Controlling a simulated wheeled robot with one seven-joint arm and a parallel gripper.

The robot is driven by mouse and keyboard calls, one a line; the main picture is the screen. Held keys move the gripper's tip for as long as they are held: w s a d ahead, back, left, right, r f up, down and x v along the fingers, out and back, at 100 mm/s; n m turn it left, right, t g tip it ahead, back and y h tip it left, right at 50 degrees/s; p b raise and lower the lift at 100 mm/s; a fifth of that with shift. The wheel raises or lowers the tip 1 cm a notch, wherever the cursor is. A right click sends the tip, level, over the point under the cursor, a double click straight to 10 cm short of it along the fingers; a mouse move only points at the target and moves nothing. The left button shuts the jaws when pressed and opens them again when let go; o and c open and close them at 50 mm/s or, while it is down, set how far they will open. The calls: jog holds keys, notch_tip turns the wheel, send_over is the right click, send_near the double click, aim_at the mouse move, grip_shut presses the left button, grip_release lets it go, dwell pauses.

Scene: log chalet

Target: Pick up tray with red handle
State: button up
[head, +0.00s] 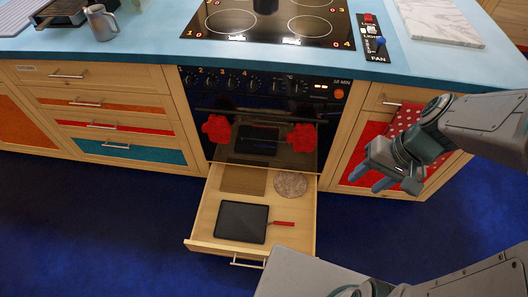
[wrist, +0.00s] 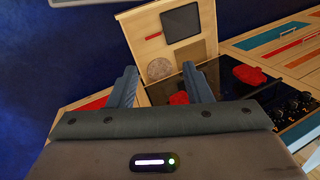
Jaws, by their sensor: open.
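The black tray with a red handle (head: 242,222) lies flat in the open bottom drawer (head: 205,219) under the oven, its handle pointing right. In the wrist view the tray (wrist: 181,23) shows near the top, beyond my fingers. My gripper (head: 378,176) is at the right, in front of the red cupboard door, above and to the right of the drawer. It is open and empty, and its two fingers (wrist: 160,88) show apart in the wrist view. Nothing hides the tray.
A round speckled board (head: 290,185) and a brown rectangular board (head: 243,179) lie behind the tray in the drawer. The oven (head: 258,125) has red mitts on its front. Blue floor (head: 100,235) is clear left of the drawer.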

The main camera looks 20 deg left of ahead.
aim_at(281, 224)
jog(key=w+a+f+m+y+b, duration=0.1)
jog(key=w+a+f+y+b, duration=0.25)
jog(key=f, duration=0.75)
jog(key=w+a+f+m+g+y+b, duration=0.1)
jog(key=w+a+f+y+b, duration=0.25)
jog(key=f, duration=0.65)
jog(key=w+a+f+m+y+b, duration=0.15)
jog(key=a+f+b, duration=0.35)
jog(key=f, duration=0.6)
jog(key=f+m+t+b, duration=0.2)
jog(key=f+b, duration=0.2)
jog(key=f, duration=0.8)
jog(key=f+m+t+b, duration=0.2)
jog(key=f+b, duration=0.2)
jog(key=f, duration=0.8)
jog(key=s+a+f+m+t+b, duration=0.1)
jog(key=f+b, duration=0.4)
jog(key=f, duration=0.7)
jog(key=shift+f+m+t+y, duration=0.3)
jog(key=shift+m+t, duration=0.35)
jog(key=shift+t, duration=0.15)
jog(key=b+x, duration=0.2)
jog(key=x, duration=0.4)
jog(key=shift+a+f+b, duration=0.25)
jog(key=shift+a+b, duration=0.05)
jog(key=shift+b, duration=0.1)
jog(key=shift+w+a, duration=0.15)
jog(key=shift+a, duration=0.25)
grip_shut()
